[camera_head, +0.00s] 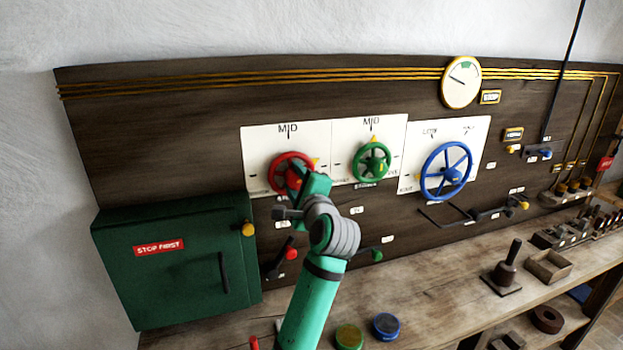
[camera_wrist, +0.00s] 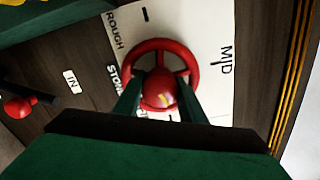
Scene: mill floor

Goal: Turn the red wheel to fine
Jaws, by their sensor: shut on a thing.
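The red wheel (camera_head: 281,161) is on a white plate (camera_head: 262,143) on the dark wooden panel, with MID printed above it. A yellow pointer (camera_head: 317,162) shows at its right side, slightly above centre. My gripper (camera_head: 303,183) covers the wheel's lower right part. In the wrist view, the red rim (camera_wrist: 150,45) and spokes show beyond my gripper (camera_wrist: 160,92), whose two fingers are shut around a red rounded part of the wheel. ROUGH is readable at the upper left there and MID at the right. The fine label is hidden behind my gripper.
A green wheel (camera_head: 385,162) is close on the right, with a blue wheel (camera_head: 467,165) farther right. A green cabinet (camera_head: 180,285) stands at the lower left. A red-knobbed lever (camera_head: 291,253) is below the red wheel. The bench (camera_head: 430,300) holds several small items.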

